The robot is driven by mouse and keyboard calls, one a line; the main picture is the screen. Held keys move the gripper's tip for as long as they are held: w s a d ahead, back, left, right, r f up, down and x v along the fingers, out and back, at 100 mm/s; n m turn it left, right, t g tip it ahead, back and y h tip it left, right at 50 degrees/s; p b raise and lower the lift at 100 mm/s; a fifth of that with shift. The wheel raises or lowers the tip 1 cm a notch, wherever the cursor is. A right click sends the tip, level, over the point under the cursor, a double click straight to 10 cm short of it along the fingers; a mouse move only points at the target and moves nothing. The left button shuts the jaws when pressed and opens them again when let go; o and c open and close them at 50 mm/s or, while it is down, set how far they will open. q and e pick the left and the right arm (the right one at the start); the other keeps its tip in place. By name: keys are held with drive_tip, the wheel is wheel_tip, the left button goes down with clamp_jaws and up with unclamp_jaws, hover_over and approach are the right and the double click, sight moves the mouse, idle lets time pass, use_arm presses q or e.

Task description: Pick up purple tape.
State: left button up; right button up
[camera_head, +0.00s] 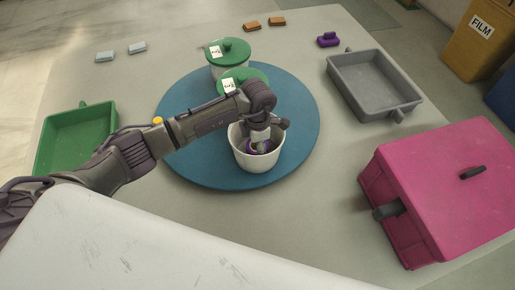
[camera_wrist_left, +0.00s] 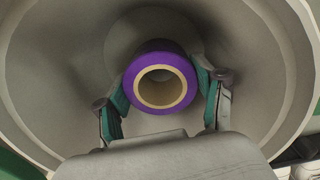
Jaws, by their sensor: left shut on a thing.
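The purple tape (camera_wrist_left: 160,52) is a roll with a tan core, inside a white bucket (camera_head: 256,161). In the head view part of the tape (camera_head: 251,145) shows inside the bucket, mostly hidden by my arm. My left gripper (camera_wrist_left: 163,88) reaches down into the bucket from above. Its two fingers press on the left and right sides of the tape and are shut on it. The bucket's inner wall (camera_wrist_left: 60,60) surrounds the tape in the wrist view. My right gripper is not in view.
The bucket stands on a blue round board (camera_head: 300,125) with two green-lidded buckets (camera_head: 236,48) behind it. A green tray (camera_head: 75,140) is at left, a grey tray (camera_head: 375,82) at right, and a pink box (camera_head: 450,185) at front right.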

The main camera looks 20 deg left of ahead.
use_arm(q)
wheel_tip(320, 180, up, 16)
drive_tip(key=p, duration=0.7)
drive_tip(key=shift+f, duration=0.15)
